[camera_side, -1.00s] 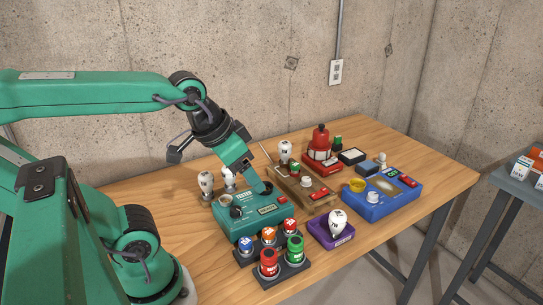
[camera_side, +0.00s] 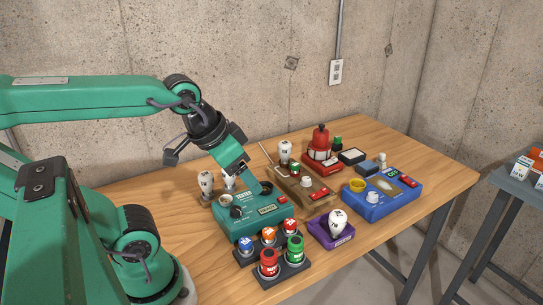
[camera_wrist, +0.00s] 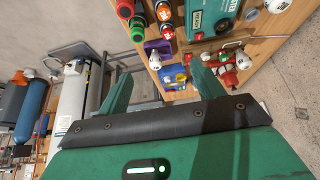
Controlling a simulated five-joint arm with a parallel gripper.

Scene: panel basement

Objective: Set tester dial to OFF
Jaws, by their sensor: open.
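The green tester (camera_side: 252,226) sits on the wooden table in front of my arm, with a small display and a red button on its top. Its black dial (camera_side: 236,212) is on the left of the top face; its pointer setting is too small to read. My gripper (camera_side: 258,187) is over the tester's back edge, right of and behind the dial, and holds nothing. Whether it touches the tester I cannot tell. In the wrist view the open fingers (camera_wrist: 160,70) are spread apart, and part of the tester (camera_wrist: 208,18) shows at the top right.
A rack of red, green, blue and orange capped pieces (camera_side: 272,258) stands in front of the tester. A purple base with a bulb (camera_side: 331,235) and a blue device (camera_side: 382,205) are to the right. Bulbs (camera_side: 206,185) stand behind left. The table's front right is clear.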

